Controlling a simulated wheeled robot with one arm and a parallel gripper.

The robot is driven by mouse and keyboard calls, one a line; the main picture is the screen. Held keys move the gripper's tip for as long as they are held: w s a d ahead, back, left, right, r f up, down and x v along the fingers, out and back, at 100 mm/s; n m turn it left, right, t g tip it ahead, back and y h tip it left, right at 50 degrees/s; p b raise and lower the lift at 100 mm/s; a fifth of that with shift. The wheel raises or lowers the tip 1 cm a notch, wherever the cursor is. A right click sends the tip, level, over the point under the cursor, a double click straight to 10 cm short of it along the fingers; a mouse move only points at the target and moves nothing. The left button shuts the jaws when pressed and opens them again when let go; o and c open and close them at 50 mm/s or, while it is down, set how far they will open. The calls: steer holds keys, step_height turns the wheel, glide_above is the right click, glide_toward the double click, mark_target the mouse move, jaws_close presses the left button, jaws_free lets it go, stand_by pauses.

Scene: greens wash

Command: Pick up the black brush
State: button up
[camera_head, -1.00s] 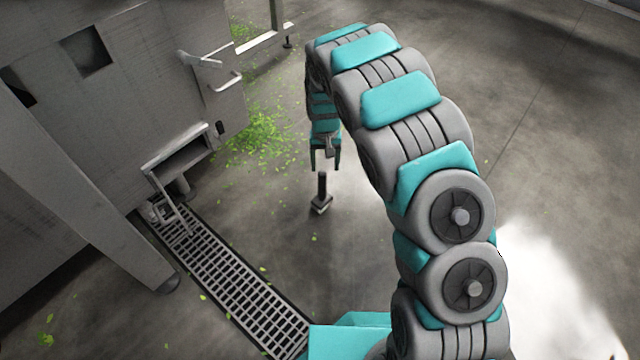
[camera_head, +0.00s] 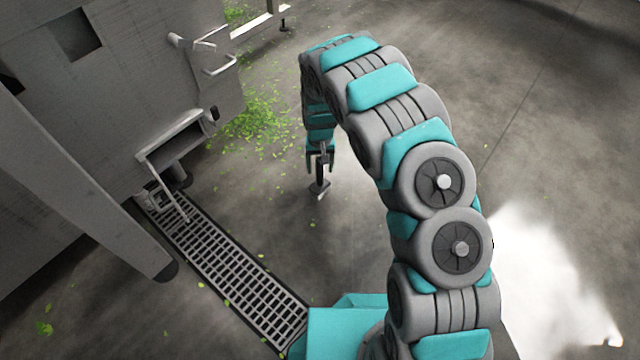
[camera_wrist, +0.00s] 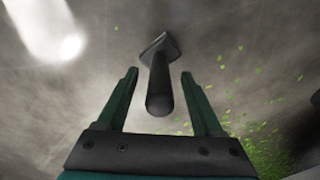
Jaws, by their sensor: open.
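The black brush (camera_head: 320,183) stands on the grey floor with its handle up and its flat head down. In the wrist view the brush handle (camera_wrist: 160,92) points toward the camera, with the head beyond it. My gripper (camera_head: 320,162) is just above the brush in the head view, pointing down. In the wrist view the two fingers of my gripper (camera_wrist: 159,76) are spread apart, with the handle between them and a gap on each side. Nothing is held. In the head view the top of the handle is close to the fingers, and contact is hard to tell.
A floor drain grate (camera_head: 225,275) runs to the left of the brush. A large grey machine (camera_head: 110,110) with a leg and a chute stands at the left. Scattered green leaves (camera_head: 255,118) lie near it.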

steer(key=shift+r, duration=0.1)
steer(key=shift+c, duration=0.3)
jaws_close()
